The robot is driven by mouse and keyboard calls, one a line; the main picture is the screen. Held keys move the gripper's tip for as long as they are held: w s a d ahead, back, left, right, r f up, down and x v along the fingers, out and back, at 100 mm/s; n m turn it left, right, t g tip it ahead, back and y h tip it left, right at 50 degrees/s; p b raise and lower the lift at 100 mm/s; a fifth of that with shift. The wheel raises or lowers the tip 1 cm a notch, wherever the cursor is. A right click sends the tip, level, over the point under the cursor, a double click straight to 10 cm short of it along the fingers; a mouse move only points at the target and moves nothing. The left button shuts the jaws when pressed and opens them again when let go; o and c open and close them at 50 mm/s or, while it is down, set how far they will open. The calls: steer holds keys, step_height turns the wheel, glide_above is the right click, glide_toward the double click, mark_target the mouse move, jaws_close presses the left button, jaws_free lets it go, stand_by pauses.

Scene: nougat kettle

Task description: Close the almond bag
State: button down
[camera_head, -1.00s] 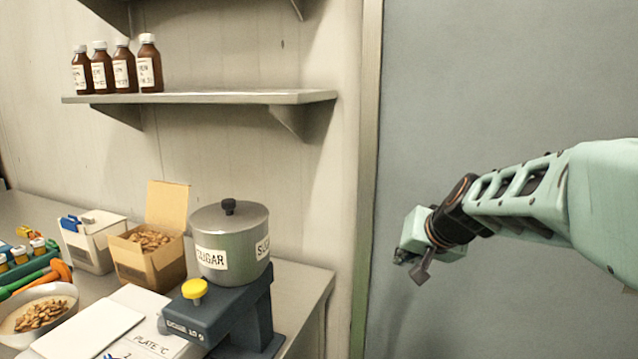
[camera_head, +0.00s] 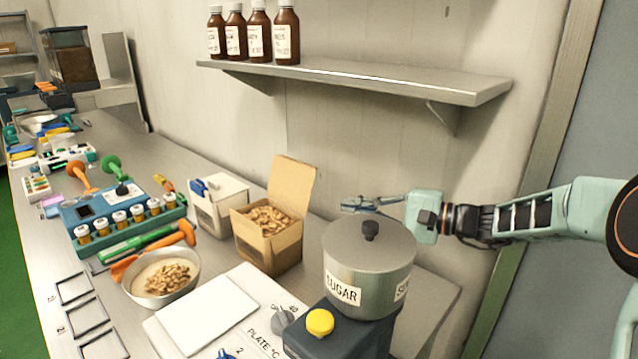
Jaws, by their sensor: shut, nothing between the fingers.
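A brown cardboard box (camera_head: 270,246) of almonds (camera_head: 268,219) stands on the bench with its back flap (camera_head: 291,184) upright, so its top is open. I see no soft bag; this box is the only almond container with a lid-like flap. My gripper (camera_head: 350,203) is shut and empty. In the picture it appears right of the box, above and behind the sugar pot. It looks apart from the flap, but the depth between them is hard to tell.
The lidded sugar pot (camera_head: 368,270) on a dark base stands right of the box. A white container (camera_head: 217,209) stands close on its left. A metal bowl with almonds (camera_head: 160,277) is in front. A shelf with brown bottles (camera_head: 370,80) hangs above.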

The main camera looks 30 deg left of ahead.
steer(key=w+a+m+y, duration=0.1)
steer(key=w+m+y, duration=0.1)
steer(key=w, duration=0.2)
steer(key=t, duration=0.1)
glide_toward(292, 183)
steer(key=a, duration=0.1)
steer(key=w+a+r, duration=0.1)
steer(key=a, duration=0.2)
steer(key=shift+w+r+p, duration=0.25)
steer(key=shift+r+p, duration=0.05)
